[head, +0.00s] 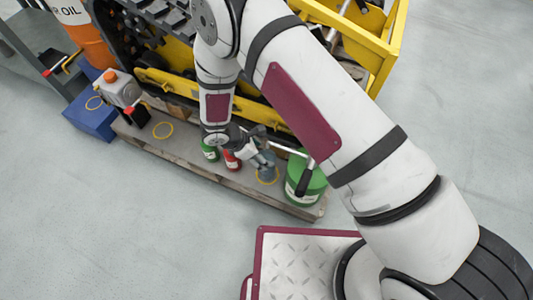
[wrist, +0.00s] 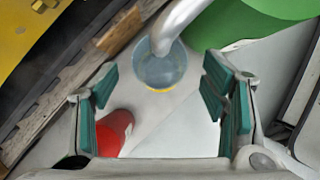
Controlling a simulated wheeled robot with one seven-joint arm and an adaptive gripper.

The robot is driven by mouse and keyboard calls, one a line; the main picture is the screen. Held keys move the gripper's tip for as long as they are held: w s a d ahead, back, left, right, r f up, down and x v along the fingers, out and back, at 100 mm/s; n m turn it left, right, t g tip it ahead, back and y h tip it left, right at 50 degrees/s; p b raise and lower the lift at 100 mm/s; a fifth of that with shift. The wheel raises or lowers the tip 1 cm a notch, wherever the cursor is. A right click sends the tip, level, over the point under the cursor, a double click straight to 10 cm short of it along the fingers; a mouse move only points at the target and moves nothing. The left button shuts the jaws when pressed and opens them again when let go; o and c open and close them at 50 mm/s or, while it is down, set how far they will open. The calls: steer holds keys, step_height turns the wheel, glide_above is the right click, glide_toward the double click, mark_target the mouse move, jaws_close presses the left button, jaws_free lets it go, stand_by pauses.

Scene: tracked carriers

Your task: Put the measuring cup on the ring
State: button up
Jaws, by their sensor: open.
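The measuring cup (wrist: 158,70) is a bluish, see-through cup, seen from above in the wrist view. A yellow ring (wrist: 160,91) shows along its near edge, so the cup appears to stand on or over it. In the head view this ring (head: 267,181) lies on the pallet near the green bucket. My gripper (wrist: 160,84) is open, its teal-padded fingers apart on either side, with the cup between and slightly beyond the tips. In the head view my gripper (head: 263,157) is low over the ring and hides much of the cup.
A grey curved pipe (wrist: 178,22) covers the cup's far rim. A green bucket (head: 303,183) stands right; a red can (head: 233,161) and green can (head: 210,153) stand left. Yellow machinery is behind.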

steer(key=p+v, duration=0.2)
steer(key=v, duration=0.5)
steer(key=shift+r, duration=0.2)
steer(key=w+d+r+m, duration=0.1)
steer(key=d+r+m, duration=0.25)
steer(key=r, duration=0.45)
steer(key=w+d+r+m+g, duration=0.1)
steer(key=w+d+r+m, duration=0.1)
steer(key=d+r, duration=0.45)
steer(key=w+d+r+m, duration=0.1)
steer(key=d+r+m, duration=0.1)
steer(key=r, duration=0.7)
steer(key=s+d+r+m+g, duration=0.1)
steer(key=s+d+r+m, duration=0.55)
steer(key=d+r, duration=0.45)
steer(key=s+d+r+m+y, duration=0.1)
steer(key=s+r+m, duration=0.1)
steer(key=s, duration=0.6)
steer(key=s+d+r+m+y, duration=0.1)
steer(key=s+r+m+y, duration=0.1)
steer(key=s, duration=0.6)
steer(key=s+d+r+m+y, duration=0.2)
steer(key=s+r+m, duration=0.2)
steer(key=s, duration=0.4)
steer(key=shift+m, duration=0.7)
